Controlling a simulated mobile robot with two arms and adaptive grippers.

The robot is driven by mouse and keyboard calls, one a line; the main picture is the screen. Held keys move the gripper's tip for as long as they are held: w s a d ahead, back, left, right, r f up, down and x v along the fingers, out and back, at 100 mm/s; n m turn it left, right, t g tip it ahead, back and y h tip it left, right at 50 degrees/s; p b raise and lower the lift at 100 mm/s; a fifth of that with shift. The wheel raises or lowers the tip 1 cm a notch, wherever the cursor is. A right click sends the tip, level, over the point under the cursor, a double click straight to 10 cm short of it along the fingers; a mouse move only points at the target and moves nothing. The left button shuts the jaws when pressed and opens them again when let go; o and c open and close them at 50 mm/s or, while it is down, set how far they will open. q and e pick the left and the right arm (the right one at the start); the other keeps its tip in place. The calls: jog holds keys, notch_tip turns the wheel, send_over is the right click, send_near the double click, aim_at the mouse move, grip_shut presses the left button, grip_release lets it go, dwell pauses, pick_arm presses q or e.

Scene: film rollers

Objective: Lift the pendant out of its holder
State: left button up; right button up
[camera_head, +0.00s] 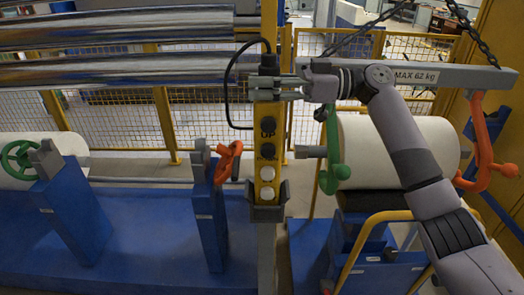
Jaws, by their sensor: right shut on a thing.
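The pendant (267,150) is a long yellow control box with black and white buttons and a black cable looping from its top. It stands upright, its lower end in a dark holder (267,205) on a grey post. My right gripper (262,88) reaches in from the right and is shut on the upper end of the pendant. The fingers cover part of the pendant's top. My left gripper is not in view.
A white film roll (395,150) hangs at the right under a grey lifting beam (450,76) with chains and green and orange hooks. Blue stands (207,215) with green and orange handwheels stand at the left. Yellow mesh fencing (120,120) runs behind.

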aim_at(264, 67)
grip_shut()
jog(key=shift+r, duration=0.15)
jog(key=shift+w+r+p, duration=0.1)
jog(key=shift+r+p, duration=0.3)
jog(key=shift+r, duration=0.3)
notch_tip(264, 67, up, 2)
jog(key=shift+p, duration=0.45)
jog(key=shift+r+p, duration=0.5)
jog(key=shift+r, duration=0.35)
notch_tip(264, 67, up, 2)
jog(key=shift+r+p, duration=0.1)
jog(key=shift+p, duration=0.4)
jog(key=shift+r+p, duration=0.35)
jog(key=shift+r, duration=0.15)
jog(key=shift+r+p, duration=0.75)
jog(key=shift+r, duration=0.6)
